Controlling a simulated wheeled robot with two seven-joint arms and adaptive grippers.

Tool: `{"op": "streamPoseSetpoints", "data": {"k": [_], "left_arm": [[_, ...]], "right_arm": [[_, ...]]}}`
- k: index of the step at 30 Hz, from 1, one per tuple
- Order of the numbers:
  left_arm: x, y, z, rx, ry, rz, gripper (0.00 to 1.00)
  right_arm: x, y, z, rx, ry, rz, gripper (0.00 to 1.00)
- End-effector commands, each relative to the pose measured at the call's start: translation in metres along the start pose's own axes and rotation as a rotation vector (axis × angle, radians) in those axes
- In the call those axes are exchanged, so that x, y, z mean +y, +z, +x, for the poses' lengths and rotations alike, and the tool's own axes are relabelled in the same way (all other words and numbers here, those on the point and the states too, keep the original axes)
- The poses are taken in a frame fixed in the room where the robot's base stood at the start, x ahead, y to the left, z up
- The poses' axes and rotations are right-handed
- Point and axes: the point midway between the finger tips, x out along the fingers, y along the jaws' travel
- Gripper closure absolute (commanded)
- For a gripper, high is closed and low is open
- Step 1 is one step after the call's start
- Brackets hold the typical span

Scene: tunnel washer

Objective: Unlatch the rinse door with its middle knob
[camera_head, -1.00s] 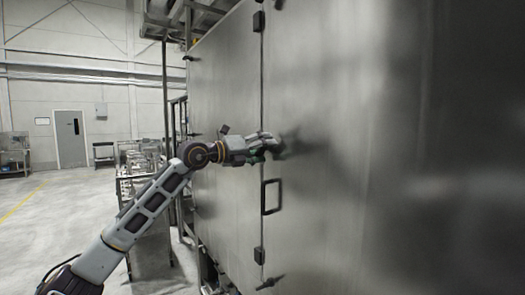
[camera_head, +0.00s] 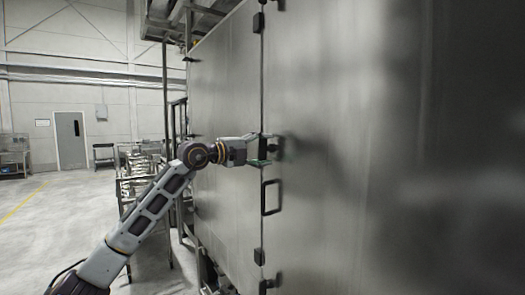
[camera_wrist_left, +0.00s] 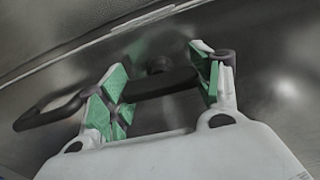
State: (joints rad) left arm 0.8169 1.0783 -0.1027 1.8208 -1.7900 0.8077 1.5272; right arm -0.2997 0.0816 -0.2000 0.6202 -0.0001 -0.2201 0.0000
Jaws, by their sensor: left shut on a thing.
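The rinse door's middle knob is a dark bar (camera_wrist_left: 160,83) on a round hub, seen between the green pads in the left wrist view. In the head view it shows as a dark shape (camera_head: 277,144) beside the door seam. My left gripper (camera_head: 268,149) is at this knob, with its fingers one above the other in the head view. It is shut on the knob, which partly hides behind the fingers. In the left wrist view the gripper (camera_wrist_left: 160,88) has one pad at each end of the bar. My right gripper is not in view.
A black door handle (camera_head: 271,197) stands out just below the gripper; it also shows in the left wrist view (camera_wrist_left: 48,117). A lower knob (camera_head: 272,283) sits near the seam's bottom. The steel door panel (camera_head: 350,220) fills the right. Open floor lies left.

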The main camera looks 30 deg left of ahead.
Motion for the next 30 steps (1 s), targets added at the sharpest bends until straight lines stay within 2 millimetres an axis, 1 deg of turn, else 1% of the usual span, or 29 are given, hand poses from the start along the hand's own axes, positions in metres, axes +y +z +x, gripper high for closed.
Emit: {"op": "streamPoseSetpoints", "data": {"k": [7, 19, 20, 24, 30], "left_arm": [[-0.0012, 0.0015, -0.0007, -0.003, -0.003, -0.056, 0.6], [-0.001, 0.0012, -0.0005, -0.002, -0.002, -0.062, 0.6], [-0.001, 0.0012, -0.0005, -0.002, -0.002, -0.061, 0.32], [-0.0007, 0.0008, -0.0004, -0.001, -0.002, -0.061, 0.14], [-0.0002, 0.0004, -0.0001, -0.001, -0.001, -0.06, 0.14]], "right_arm": [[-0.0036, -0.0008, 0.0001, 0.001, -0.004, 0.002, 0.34], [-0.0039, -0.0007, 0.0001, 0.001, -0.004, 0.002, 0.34], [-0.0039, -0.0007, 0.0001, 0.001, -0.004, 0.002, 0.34], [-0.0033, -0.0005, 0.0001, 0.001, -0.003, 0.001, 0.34], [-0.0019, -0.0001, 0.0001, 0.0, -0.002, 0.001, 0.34]]}}
